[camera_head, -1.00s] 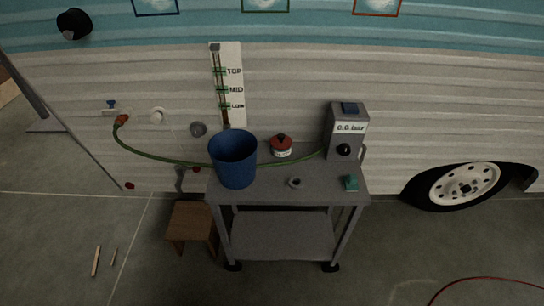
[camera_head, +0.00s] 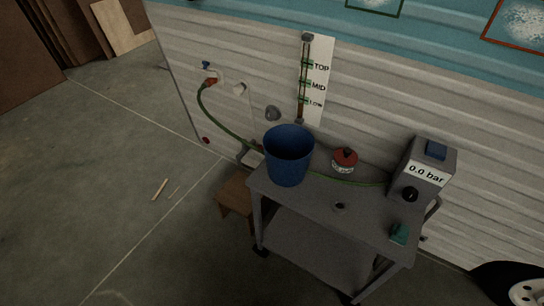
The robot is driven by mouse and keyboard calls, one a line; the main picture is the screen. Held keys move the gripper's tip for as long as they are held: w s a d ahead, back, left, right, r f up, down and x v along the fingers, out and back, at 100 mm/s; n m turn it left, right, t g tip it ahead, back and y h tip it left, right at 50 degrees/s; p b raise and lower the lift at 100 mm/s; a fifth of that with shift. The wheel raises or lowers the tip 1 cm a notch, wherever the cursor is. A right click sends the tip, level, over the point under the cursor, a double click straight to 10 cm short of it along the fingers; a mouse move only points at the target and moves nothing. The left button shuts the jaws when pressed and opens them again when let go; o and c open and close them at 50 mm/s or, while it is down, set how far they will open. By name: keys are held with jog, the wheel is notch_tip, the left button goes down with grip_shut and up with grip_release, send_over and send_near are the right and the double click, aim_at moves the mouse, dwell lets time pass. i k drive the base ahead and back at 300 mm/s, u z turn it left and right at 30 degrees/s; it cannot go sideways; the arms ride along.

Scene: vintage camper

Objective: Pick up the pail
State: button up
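A blue pail (camera_head: 288,160) stands upright on the left end of the top of a grey cart (camera_head: 325,204). Its open top faces up, and it looks empty, though its bottom is hard to make out. No handle shows clearly. A green hose passes behind it. My gripper is not in view.
A wooden stool (camera_head: 236,194) stands at the cart's left. The camper wall rises behind. Floor at left is mostly clear.

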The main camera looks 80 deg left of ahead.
aim_at(294, 144)
jog(key=u, duration=0.95)
jog(key=i, duration=0.85)
jog(key=u, duration=0.95)
